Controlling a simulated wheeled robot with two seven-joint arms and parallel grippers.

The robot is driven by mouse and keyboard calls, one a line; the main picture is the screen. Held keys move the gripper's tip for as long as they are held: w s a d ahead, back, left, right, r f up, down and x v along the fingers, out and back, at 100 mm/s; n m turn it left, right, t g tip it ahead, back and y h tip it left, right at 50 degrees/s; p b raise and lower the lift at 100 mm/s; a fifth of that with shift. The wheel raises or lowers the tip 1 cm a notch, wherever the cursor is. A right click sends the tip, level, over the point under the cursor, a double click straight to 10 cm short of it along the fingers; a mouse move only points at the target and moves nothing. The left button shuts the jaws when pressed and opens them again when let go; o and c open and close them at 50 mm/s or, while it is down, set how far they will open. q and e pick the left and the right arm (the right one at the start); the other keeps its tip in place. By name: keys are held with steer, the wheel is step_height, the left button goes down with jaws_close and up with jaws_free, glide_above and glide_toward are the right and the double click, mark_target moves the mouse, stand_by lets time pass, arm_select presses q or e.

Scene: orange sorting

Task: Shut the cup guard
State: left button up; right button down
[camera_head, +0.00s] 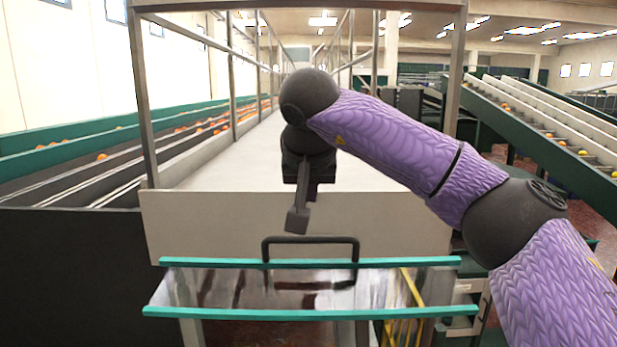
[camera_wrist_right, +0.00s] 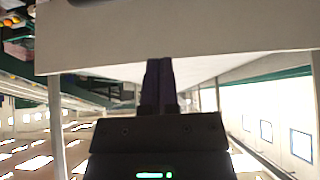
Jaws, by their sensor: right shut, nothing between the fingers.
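The cup guard (camera_head: 200,289) is a clear panel between two teal bars, low in the middle of the head view. It seems to slope out toward me from below a beige panel; its exact angle is hard to tell. A dark bar handle (camera_head: 310,240) stands up at its far teal bar. My right gripper (camera_head: 297,218) is shut and empty, pointing down just above and behind the handle in the picture; I cannot tell whether they touch. In the right wrist view its fingers (camera_wrist_right: 158,62) are together, below the beige panel. My left gripper is not in view.
A beige front panel (camera_head: 400,225) and a long pale deck lie behind the guard, framed by grey posts (camera_head: 140,95). Conveyors with oranges run at the left (camera_head: 75,165) and right (camera_head: 550,125). Yellow bars (camera_head: 412,288) show behind the guard.

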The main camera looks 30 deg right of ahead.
step_height(320, 180, down, 5)
steer(key=shift+s+f+p, duration=0.15)
steer(key=shift+f+p, duration=0.05)
steer(key=shift+p, duration=0.7)
steer(key=shift+a, duration=0.1)
